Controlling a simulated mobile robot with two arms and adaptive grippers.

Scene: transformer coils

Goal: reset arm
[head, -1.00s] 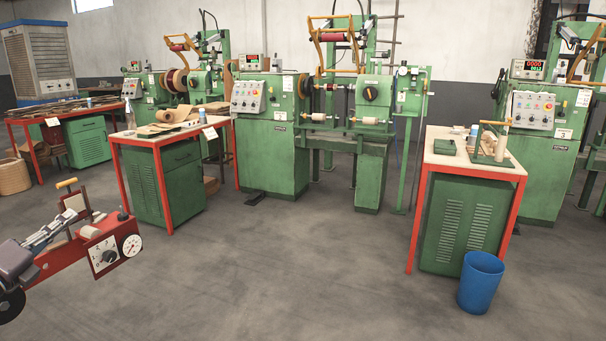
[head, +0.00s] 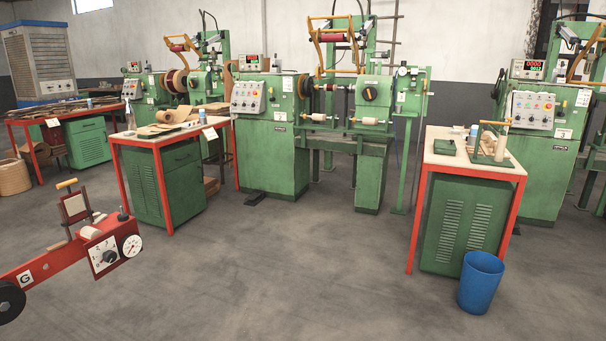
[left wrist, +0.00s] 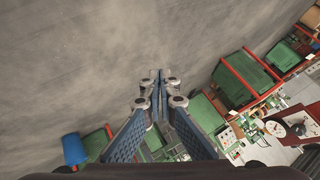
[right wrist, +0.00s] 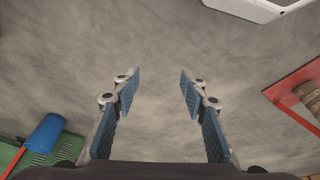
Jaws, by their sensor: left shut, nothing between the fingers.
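My left gripper (left wrist: 160,85) is shut and empty in the left wrist view, with its fingertips together above the floor. My right gripper (right wrist: 159,90) is open and empty in the right wrist view, with bare grey floor between and beyond its fingers. Neither gripper shows in the head view now. No object touches either gripper.
A red machine (head: 60,262) with a dial and gauge stands at near left. Green winding machines (head: 270,140) line the back. Red-framed tables (head: 158,141) (head: 470,168) stand before them. A blue bin (head: 481,283) is at right. The middle floor is clear.

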